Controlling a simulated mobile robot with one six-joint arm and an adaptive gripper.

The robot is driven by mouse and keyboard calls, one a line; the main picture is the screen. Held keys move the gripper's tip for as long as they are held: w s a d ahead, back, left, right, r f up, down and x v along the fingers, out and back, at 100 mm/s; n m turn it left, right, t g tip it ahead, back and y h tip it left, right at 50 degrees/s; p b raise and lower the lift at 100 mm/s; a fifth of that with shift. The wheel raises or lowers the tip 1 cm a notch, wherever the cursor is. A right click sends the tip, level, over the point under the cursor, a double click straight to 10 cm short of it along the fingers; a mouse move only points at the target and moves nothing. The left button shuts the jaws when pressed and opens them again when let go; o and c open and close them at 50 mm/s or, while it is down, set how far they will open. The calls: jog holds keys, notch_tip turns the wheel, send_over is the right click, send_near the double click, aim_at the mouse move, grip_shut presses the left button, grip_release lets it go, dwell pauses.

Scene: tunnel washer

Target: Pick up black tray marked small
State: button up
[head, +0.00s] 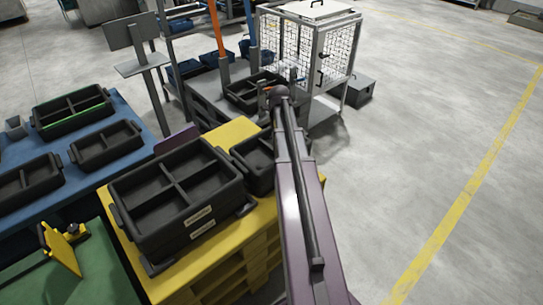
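A stack of black trays (178,190) with divided compartments stands on the yellow pallet table, with two pale labels on its front side. The label text is too small to read. A smaller black tray (253,166) sits just behind and to the right of it, partly hidden by my arm. Another divided black tray (254,90) lies farther back on a grey surface. I cannot tell which tray is marked small. My arm reaches forward past the right side of the yellow table. My gripper cannot be made out at its far end.
A blue table (75,160) at left holds several black trays, one green-rimmed (72,110). A yellow bracket (62,250) stands on a green surface at lower left. A wire-mesh cage (305,50) and grey box (359,92) stand behind. The right floor is clear.

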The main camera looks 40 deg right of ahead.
aim_at(271, 151)
jog(key=shift+f+b, duration=1.55)
jog(key=shift+f, duration=0.35)
jog(key=shift+f, duration=0.1)
notch_tip(271, 151, down, 5)
jog(key=b, duration=0.5)
grip_shut()
